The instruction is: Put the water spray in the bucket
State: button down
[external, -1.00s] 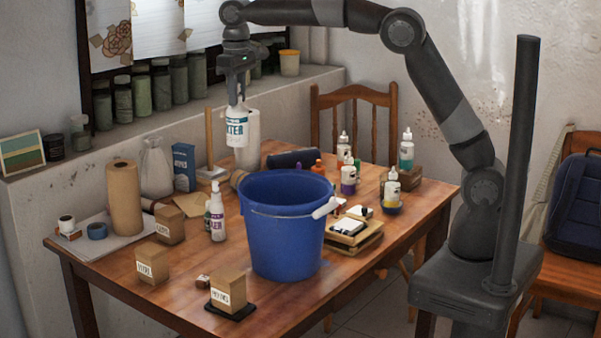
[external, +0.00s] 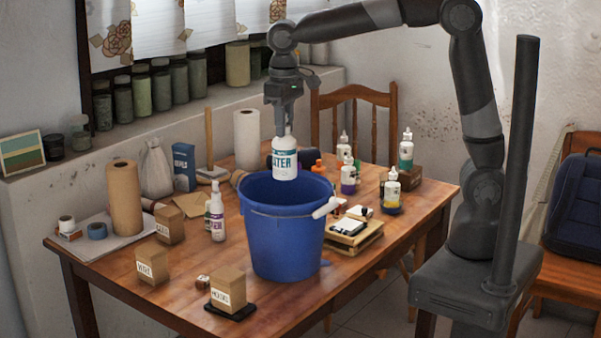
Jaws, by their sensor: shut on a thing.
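My gripper (external: 287,122) is shut on the top of a white spray bottle (external: 285,160) whose label ends in "TER". The bottle hangs upright above the blue bucket (external: 287,235), over the back part of its opening. The bottle's bottom is close to the level of the bucket's far rim; the exact height above the opening is hard to tell. The bucket stands upright on the wooden table, its pale handle grip at the right side. The inside floor of the bucket is hidden.
Another white spray bottle (external: 217,212) stands left of the bucket. Small labelled boxes (external: 228,288) stand at the front left. Paint bottles (external: 348,175) stand behind on the right, and stacked pads (external: 352,232) lie right of the bucket. A paper roll (external: 247,140) stands behind.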

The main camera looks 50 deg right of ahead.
notch_tip(320, 180, down, 24)
dwell(0.4)
jog(key=c, duration=1.2)
grip_release()
